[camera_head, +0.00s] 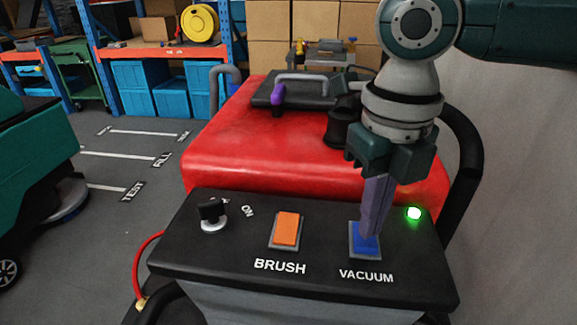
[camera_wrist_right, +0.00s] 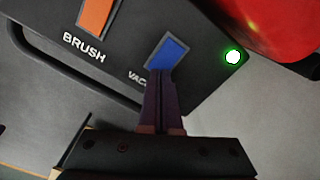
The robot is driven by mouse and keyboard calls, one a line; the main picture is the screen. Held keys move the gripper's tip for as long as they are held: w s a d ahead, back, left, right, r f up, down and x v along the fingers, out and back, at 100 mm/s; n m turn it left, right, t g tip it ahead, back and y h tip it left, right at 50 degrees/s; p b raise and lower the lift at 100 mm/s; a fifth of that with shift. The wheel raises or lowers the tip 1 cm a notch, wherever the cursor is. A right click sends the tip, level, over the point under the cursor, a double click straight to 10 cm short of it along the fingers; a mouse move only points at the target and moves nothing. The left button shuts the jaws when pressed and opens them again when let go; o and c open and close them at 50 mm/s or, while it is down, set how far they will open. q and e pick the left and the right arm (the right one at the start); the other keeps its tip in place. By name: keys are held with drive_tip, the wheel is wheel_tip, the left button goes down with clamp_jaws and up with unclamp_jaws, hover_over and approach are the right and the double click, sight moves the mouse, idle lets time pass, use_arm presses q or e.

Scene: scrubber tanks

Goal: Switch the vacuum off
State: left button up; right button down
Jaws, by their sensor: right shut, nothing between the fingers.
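The blue vacuum switch (camera_head: 365,243) sits on the black control panel above the word VACUUM; it also shows in the right wrist view (camera_wrist_right: 168,54). My right gripper (camera_head: 369,232) is shut and empty, pointing down with its fingertips over the blue switch. The fingertips cover part of the switch; I cannot tell whether they touch it. A green lamp (camera_head: 414,213) right of the switch is lit, and it also glows in the right wrist view (camera_wrist_right: 233,57). My left gripper is not in view.
The orange brush switch (camera_head: 286,229) and a black knob (camera_head: 211,212) marked ON sit left on the panel. Behind is the red tank top (camera_head: 270,140). A black curved handle (camera_head: 466,170) rises at the right. A teal machine (camera_head: 35,170) stands at the left.

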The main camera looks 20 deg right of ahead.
sight(366, 242)
drive_tip(key=shift+f+b, duration=0.55)
drive_tip(key=shift+f, duration=0.45)
idle(0.3)
drive_tip(key=shift+r, duration=0.1)
wheel_tip(366, 242, up, 4)
drive_tip(key=p, duration=0.5)
drive_tip(key=shift+r, duration=0.25)
wheel_tip(366, 242, up, 3)
drive_tip(key=p, duration=0.2)
drive_tip(key=shift+f+p, duration=0.2)
drive_tip(key=shift+p, duration=0.2)
drive_tip(key=shift+f, duration=0.1)
